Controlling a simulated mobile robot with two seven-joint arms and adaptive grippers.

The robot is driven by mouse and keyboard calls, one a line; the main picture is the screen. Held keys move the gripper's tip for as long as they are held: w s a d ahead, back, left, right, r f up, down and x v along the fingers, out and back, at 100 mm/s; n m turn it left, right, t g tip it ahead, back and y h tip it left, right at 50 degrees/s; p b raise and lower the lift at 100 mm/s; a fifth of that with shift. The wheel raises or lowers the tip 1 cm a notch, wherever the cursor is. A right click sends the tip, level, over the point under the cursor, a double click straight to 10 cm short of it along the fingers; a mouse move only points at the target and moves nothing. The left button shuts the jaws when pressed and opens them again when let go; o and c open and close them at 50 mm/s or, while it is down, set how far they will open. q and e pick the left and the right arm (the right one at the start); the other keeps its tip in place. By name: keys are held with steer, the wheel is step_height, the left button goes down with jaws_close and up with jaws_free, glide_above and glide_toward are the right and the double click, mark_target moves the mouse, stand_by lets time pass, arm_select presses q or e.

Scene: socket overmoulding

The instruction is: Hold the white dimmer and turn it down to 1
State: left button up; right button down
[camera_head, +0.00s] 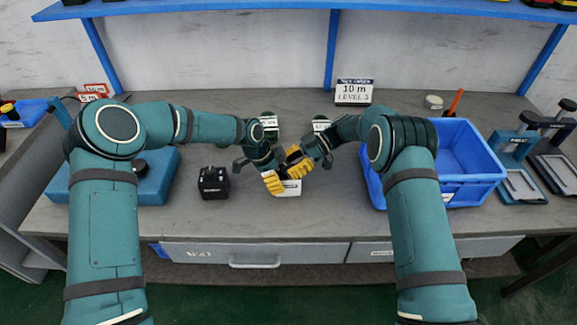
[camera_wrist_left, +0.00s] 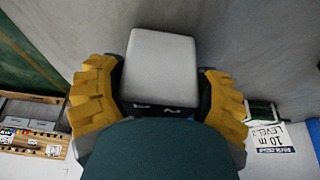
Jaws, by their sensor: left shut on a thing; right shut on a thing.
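The white dimmer (camera_head: 290,188) is at the front middle of the grey bench, partly covered by my grippers in the head view. My left gripper (camera_head: 280,182) is shut on it. In the left wrist view, the dimmer's pale body (camera_wrist_left: 162,70) sits between the yellow fingers of the left gripper (camera_wrist_left: 160,95), one on each side. My right gripper (camera_head: 298,163) comes in from the right, its yellow fingers shut at the dimmer's top. The dial and its setting are hidden by the fingers, so I cannot read them.
A black box (camera_head: 213,183) stands left of the dimmer, with a teal case (camera_head: 155,188) further left. A blue crate (camera_head: 462,183) is on the right. The bench front is clear.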

steer(key=shift+a, duration=0.1)
steer(key=c, duration=0.6)
jaws_free()
steer(key=v, duration=1.2)
steer(key=shift+r, duration=0.1)
